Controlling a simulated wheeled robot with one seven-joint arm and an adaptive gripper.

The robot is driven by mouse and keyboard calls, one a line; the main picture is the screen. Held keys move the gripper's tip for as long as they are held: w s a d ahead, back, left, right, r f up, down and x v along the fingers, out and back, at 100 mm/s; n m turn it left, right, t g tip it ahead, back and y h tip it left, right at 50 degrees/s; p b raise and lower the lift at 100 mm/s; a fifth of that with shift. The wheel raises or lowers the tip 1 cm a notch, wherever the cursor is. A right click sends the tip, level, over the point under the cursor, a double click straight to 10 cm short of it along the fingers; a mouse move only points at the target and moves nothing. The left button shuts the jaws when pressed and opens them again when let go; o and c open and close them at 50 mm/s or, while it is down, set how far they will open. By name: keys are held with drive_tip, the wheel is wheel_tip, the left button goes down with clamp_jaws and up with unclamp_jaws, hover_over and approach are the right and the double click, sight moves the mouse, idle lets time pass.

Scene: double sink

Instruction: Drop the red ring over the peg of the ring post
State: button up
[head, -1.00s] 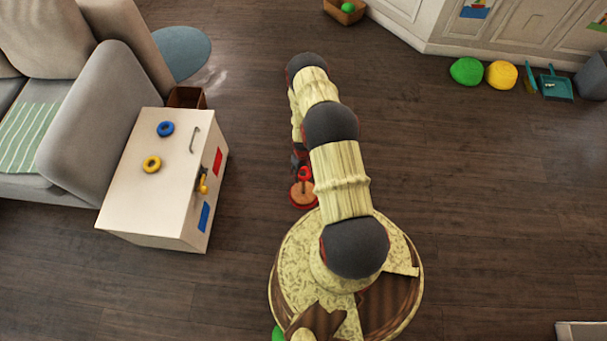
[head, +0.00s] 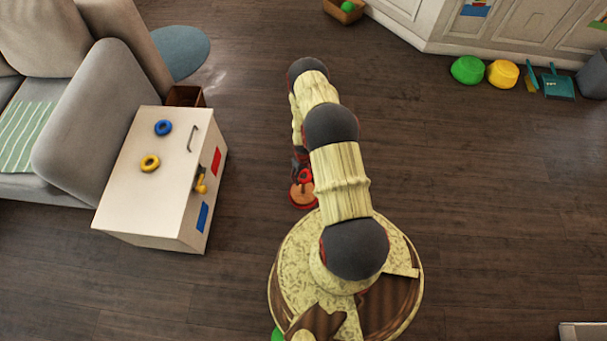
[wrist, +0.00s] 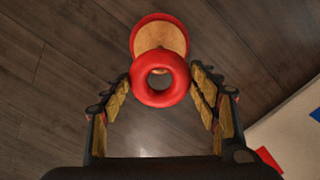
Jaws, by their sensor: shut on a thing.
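The red ring (wrist: 160,99) is held between the two fingertips of my gripper (wrist: 160,83) in the wrist view. The ring post (wrist: 147,36), a round wooden top with a red rim, is below and beyond the ring, toward the top of the picture. The ring overlaps the post's near edge in this view. The peg cannot be made out clearly. In the head view the red ring (head: 305,176) appears just above the ring post (head: 303,197), close to my arm. My gripper is mostly hidden there by the arm.
The floor right of my arm is clear.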

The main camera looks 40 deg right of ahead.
drive_tip(key=shift+f, duration=3.1)
drive_tip(key=o, duration=1.2)
drive_tip(key=shift+c, duration=0.2)
drive_tip(key=shift+r, duration=0.1)
wheel_tip(320, 180, up, 12)
